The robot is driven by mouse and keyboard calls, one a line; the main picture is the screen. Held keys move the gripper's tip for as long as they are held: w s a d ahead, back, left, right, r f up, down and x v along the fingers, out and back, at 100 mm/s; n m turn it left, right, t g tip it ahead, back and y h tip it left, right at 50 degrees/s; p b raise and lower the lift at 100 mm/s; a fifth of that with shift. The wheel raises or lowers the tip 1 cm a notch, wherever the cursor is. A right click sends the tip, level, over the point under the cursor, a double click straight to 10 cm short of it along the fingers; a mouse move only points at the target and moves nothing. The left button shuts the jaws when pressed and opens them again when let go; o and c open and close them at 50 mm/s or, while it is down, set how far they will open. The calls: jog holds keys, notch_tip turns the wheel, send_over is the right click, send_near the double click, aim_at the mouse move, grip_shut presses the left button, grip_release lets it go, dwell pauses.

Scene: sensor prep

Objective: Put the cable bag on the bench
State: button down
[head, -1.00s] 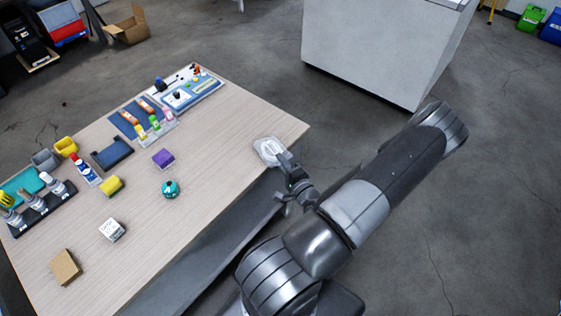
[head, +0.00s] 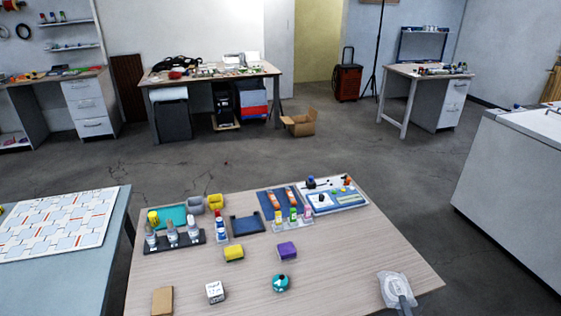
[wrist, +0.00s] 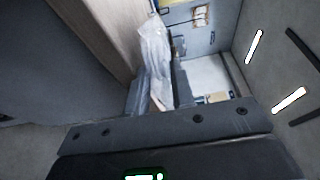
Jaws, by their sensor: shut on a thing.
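A clear plastic bag (head: 393,287), which looks like the cable bag, shows at the lower right in the head view, over the right edge of the near wood-topped bench (head: 330,260). My gripper (head: 405,303) is shut on the bag's near end and is mostly cut off by the frame's bottom. In the wrist view the bag (wrist: 153,50) sticks out from between the fingers of my gripper (wrist: 158,92), beside the wooden bench edge (wrist: 105,35). The bag's contents are not clear. I cannot tell whether it touches the bench top.
The near bench carries bottles in a rack (head: 173,238), a yellow sponge (head: 234,253), a purple block (head: 287,250), a teal round thing (head: 280,283) and a white cube (head: 215,292). Its right part is bare. A white cabinet (head: 515,190) stands right. More worktables (head: 215,76) stand behind.

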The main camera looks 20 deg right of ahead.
aim_at(385, 285)
jog(key=shift+w, duration=0.1)
